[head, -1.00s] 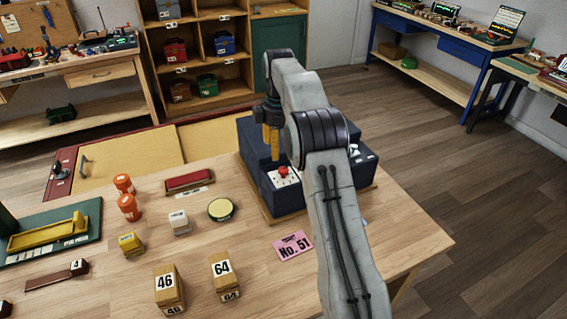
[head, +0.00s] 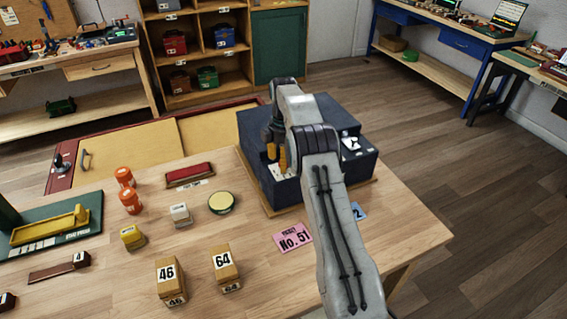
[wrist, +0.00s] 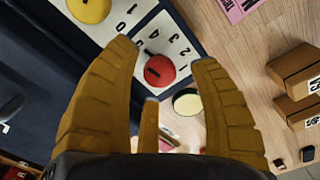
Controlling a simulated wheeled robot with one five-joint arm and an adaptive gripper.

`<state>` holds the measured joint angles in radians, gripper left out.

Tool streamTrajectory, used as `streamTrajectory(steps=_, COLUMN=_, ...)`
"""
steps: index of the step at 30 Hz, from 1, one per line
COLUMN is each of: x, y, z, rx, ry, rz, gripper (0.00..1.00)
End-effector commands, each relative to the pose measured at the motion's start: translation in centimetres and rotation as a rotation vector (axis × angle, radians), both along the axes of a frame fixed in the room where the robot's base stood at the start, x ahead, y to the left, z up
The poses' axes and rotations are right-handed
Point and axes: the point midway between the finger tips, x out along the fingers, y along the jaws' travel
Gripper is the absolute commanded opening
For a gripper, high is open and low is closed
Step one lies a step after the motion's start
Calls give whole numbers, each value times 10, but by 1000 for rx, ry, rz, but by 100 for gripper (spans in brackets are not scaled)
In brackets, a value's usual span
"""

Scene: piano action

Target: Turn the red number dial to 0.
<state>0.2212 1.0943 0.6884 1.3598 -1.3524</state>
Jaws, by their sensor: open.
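The red number dial (wrist: 159,71) shows in the wrist view, a round red knob with a dark pointer mark on a white plate (wrist: 180,48) with printed digits. I cannot tell for sure which digit the mark points at. The plate sits on a dark blue box (head: 330,185), on the right part of the workbench in the head view. My gripper (head: 277,158) is open at the box, over the plate, and hides the red dial there. In the wrist view the fingertips of my gripper (wrist: 165,57) stand either side of the red dial, apart from each other. Contact with it cannot be told.
A yellow dial (wrist: 90,8) is beside the red one. A pink card (head: 293,238), wooden blocks marked 46 (head: 170,282) and 64 (head: 225,268), and a round yellow-topped tin (head: 221,203) lie on the bench. Bare wood shows between them.

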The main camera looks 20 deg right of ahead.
Motion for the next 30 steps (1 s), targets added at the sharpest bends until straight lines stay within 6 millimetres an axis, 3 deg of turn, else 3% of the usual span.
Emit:
streamTrajectory(steps=6, x=0, y=0, z=-11, rx=0, ry=0, rz=0, gripper=56)
streamTrajectory(steps=16, x=0, y=0, z=-12, rx=0, ry=-1, rz=0, gripper=58)
streamTrajectory(steps=30, x=0, y=0, z=-12, rx=0, ry=-1, rz=0, gripper=16)
